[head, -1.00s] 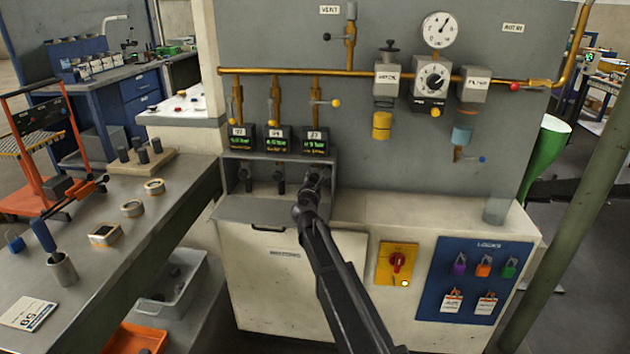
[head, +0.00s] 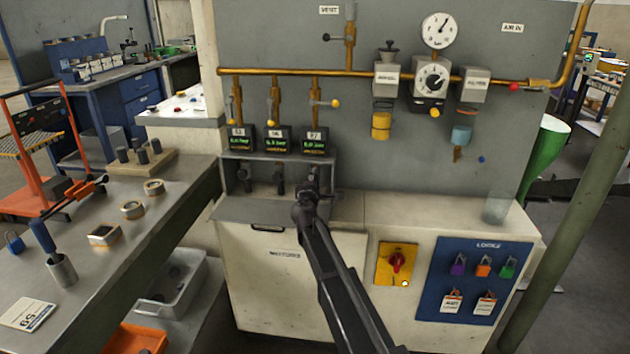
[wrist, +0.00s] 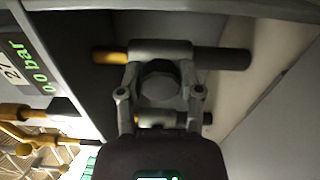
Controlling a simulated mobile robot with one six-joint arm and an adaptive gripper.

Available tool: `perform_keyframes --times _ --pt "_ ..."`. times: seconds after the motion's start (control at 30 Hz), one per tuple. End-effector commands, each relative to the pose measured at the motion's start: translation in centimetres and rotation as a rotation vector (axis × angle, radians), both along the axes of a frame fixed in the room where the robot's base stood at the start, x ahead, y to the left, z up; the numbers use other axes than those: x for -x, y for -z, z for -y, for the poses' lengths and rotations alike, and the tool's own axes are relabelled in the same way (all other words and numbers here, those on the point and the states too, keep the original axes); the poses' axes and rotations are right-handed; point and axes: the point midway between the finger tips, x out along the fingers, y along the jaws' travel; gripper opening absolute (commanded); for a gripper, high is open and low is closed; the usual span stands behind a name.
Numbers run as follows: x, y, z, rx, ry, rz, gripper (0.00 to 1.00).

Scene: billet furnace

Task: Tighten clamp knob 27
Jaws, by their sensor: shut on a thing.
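The station marked 27 is the rightmost of three small displays (head: 314,140) above a grey recessed shelf. My gripper (head: 313,184) reaches into that shelf below this display and covers most of its clamp. In the wrist view, the two fingers of my gripper (wrist: 162,95) are shut on a dark rounded knob (wrist: 160,82). A horizontal bar (wrist: 225,59) with a grey sleeve and an orange left end lies just beyond the knob. The display beside it shows 27 and 0.0 bar (wrist: 20,72). How tight the knob is cannot be told.
Two other clamps (head: 245,180) (head: 278,180) stand in the shelf to the left. Brass valves with yellow-tipped levers (head: 334,103) hang above the displays. A red rotary switch (head: 397,262) and a blue lock board (head: 474,280) are on the front, lower right.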

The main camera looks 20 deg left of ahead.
Motion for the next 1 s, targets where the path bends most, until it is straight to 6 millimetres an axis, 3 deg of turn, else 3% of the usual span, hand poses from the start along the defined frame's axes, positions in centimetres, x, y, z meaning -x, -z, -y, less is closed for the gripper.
perform_keyframes --times 0.5,1.0 --pt "-0.27 -0.07 -0.05 -0.363 0.002 -0.085 0.00" --pt "-0.22 -0.08 -0.11 -0.420 0.001 -0.099 0.00"
